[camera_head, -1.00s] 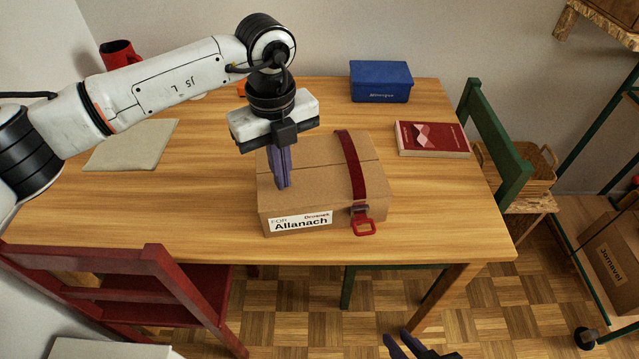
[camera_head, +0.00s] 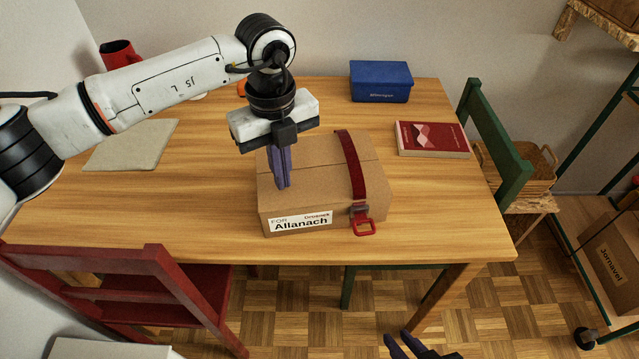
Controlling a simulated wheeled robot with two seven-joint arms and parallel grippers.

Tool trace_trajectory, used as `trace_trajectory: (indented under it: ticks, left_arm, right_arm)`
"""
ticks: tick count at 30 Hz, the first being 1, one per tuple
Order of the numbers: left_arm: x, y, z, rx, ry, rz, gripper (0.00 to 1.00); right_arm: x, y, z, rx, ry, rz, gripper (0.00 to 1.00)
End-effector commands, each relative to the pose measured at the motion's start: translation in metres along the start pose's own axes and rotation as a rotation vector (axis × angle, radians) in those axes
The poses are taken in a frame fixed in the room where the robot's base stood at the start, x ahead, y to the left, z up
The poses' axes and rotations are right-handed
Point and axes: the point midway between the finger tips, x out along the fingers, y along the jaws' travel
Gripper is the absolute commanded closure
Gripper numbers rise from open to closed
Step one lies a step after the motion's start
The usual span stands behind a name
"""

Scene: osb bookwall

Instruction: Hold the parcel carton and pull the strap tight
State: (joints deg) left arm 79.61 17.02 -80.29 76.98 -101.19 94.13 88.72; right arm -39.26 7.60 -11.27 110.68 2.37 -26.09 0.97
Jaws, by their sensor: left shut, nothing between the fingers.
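The brown parcel carton (camera_head: 315,195) lies on the wooden table with a white label reading "Allanach" on its front. A dark red strap (camera_head: 351,165) runs over its right part, down to a buckle and a red pull loop (camera_head: 364,227) at the front edge. My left gripper (camera_head: 283,186) points down with its purple fingers together at the carton's top, left of the strap. Nothing shows between the fingers. My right gripper (camera_head: 400,343) shows only partly at the bottom edge, below the table's front edge. Its two purple fingertips are apart, and it is away from the carton and loop.
A blue box (camera_head: 380,82) and a red book (camera_head: 432,139) lie behind and right of the carton. A grey cloth (camera_head: 131,145) lies at left. A red chair (camera_head: 110,285) and a green chair (camera_head: 495,145) stand beside the table. The table right of the carton is clear.

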Motion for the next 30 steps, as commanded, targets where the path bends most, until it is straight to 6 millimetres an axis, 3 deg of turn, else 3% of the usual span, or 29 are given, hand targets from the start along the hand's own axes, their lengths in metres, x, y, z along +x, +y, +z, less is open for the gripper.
trace_trajectory:
  ticks: [30]
  left_arm:
    - [0.016, 0.0, 0.0, 0.0, 0.0, 0.0, 1.0]
  right_arm:
    - [0.008, 0.0, 0.007, 0.0, 0.002, -0.001, 0.79]
